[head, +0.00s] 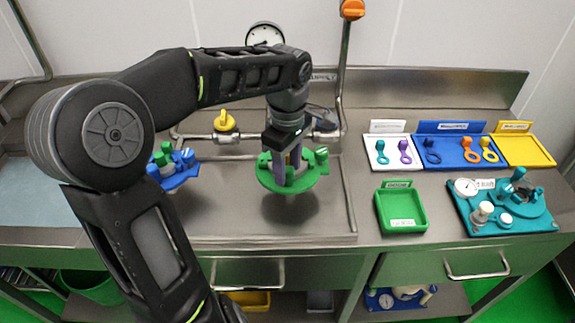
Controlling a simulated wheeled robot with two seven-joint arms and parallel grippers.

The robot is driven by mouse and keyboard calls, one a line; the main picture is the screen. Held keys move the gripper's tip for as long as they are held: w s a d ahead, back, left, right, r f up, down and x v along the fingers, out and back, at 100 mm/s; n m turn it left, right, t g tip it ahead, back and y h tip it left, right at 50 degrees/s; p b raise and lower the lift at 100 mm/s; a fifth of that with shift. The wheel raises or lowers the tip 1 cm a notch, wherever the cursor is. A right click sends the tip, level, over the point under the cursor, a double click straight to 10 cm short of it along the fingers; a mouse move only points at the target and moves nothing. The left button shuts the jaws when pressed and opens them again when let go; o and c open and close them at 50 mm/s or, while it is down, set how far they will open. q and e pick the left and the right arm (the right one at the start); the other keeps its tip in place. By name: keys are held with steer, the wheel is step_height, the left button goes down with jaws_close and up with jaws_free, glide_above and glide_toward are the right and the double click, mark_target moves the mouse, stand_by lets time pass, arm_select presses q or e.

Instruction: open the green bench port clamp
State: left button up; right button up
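The green bench port (310,180) is a round green fitting on the steel bench, in the middle of the head view. Green upright parts stand on its rim, one with a knob (321,155) at the right and another (264,161) at the left. I cannot tell which is the clamp or whether it is open. My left gripper (288,180) points straight down over the port, its fingers in among the green parts. The fingers hide the port's middle, and I cannot tell whether they are closed on anything. My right gripper is not in view.
A blue port (180,175) stands to the left, partly behind my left arm. A yellow valve handle (225,121) sits on the pipe behind. To the right are a green tray (382,215), a teal fixture (465,222), and white, blue (455,143) and yellow (522,150) trays.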

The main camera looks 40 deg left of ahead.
arm_select(q)
jaws_close()
stand_by(1.2)
